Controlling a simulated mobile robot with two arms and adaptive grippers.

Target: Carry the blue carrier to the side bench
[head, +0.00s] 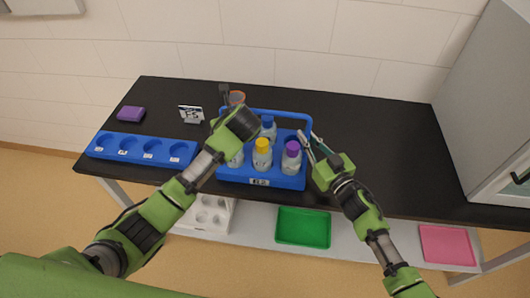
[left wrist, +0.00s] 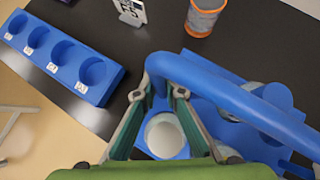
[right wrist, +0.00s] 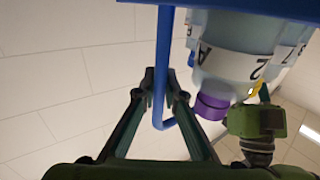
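The blue carrier (head: 235,174) is upright at the front of the black bench, with a label on its front. I cannot tell whether it rests on the top or is just clear of it. It holds bottles with blue (head: 267,120), yellow (head: 262,145) and purple (head: 293,146) caps; my left arm hides part of its left side.
A blue rack with empty round holes (head: 140,150) is left of the carrier. A purple block (head: 131,114), a sign (head: 191,114) and an orange-rimmed cup (left wrist: 203,16) stand behind. The black bench (head: 385,145) is clear to the right. Green (head: 303,227) and pink (head: 447,245) trays lie below.

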